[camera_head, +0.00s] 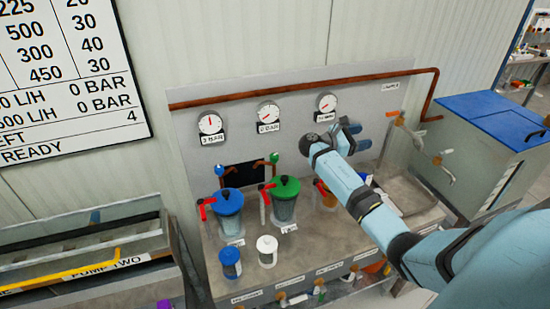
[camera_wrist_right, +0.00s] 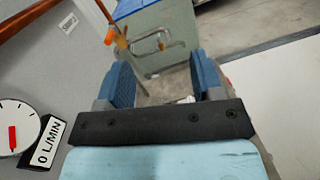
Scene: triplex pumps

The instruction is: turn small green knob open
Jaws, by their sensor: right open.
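A small green knob (camera_head: 274,157) sits on the grey back panel, at the right of a dark rectangle. It is not seen in the right wrist view. My right gripper (camera_head: 356,136) is in front of the panel, to the right of the knob and apart from it, just below the rightmost gauge. In the right wrist view its two blue fingers (camera_wrist_right: 165,78) stand apart with nothing held between them. My left gripper is in neither view.
A small blue knob (camera_head: 219,170) sits left of the dark rectangle. Blue-lidded (camera_head: 229,203) and green-lidded (camera_head: 286,188) filter vessels with red handles stand on the bench below. Three gauges line the panel. An orange-handled tap (camera_wrist_right: 111,35) and a blue-lidded tank (camera_wrist_right: 160,45) lie beyond my fingers.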

